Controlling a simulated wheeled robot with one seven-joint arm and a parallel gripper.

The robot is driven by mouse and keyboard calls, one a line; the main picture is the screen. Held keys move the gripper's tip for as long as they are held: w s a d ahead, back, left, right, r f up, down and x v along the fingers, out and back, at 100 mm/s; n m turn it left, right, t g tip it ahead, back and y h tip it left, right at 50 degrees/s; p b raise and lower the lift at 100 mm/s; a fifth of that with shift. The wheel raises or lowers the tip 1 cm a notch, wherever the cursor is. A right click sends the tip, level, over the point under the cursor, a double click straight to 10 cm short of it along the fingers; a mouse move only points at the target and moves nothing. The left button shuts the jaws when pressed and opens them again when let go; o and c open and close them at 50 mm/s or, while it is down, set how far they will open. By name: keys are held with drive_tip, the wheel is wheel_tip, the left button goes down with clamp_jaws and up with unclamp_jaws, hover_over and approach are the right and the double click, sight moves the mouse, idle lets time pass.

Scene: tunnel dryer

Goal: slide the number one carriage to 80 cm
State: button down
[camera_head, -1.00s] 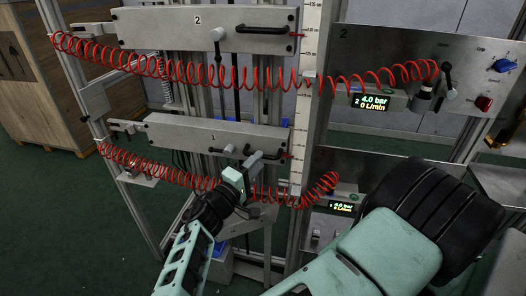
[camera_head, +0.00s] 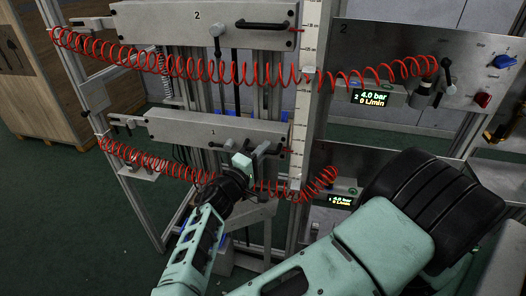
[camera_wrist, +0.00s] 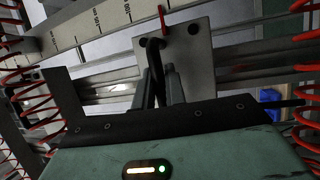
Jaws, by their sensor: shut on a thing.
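The number one carriage (camera_head: 180,129) is the lower grey plate marked "1" on the upright frame. Its black handle (camera_head: 274,154) is at its right end, with a clamp lever (camera_head: 217,145) to the left. In the wrist view a red pointer (camera_wrist: 163,19) stands by the handle bar (camera_wrist: 156,62), in front of the scale strip (camera_wrist: 95,29); I cannot read its value for sure. My gripper (camera_head: 254,154) is at the handle. In the wrist view its two fingers (camera_wrist: 160,85) are shut on the bar, whose lower part they hide.
The number two carriage (camera_head: 160,20) is above, with its own handle and lever. Red coiled hoses (camera_head: 270,77) hang across the front. A panel (camera_head: 400,52) with gauges and knobs is at the right; a wooden crate (camera_head: 45,75) stands at the left.

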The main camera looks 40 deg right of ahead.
wheel_tip(320, 180, down, 17)
drive_tip(key=b, duration=1.2)
drive_tip(key=shift+b, duration=0.4)
drive_tip(key=shift+a, duration=0.1)
drive_tip(key=c, duration=1.5)
unclamp_jaws()
drive_tip(key=shift+o, duration=0.2)
drive_tip(key=shift+r, duration=0.15)
drive_tip(key=b+v, duration=0.3)
drive_tip(key=v, duration=1.4)
drive_tip(key=shift+a, duration=0.25)
drive_tip(key=shift+s+r, duration=0.1)
drive_tip(key=shift+r, duration=0.05)
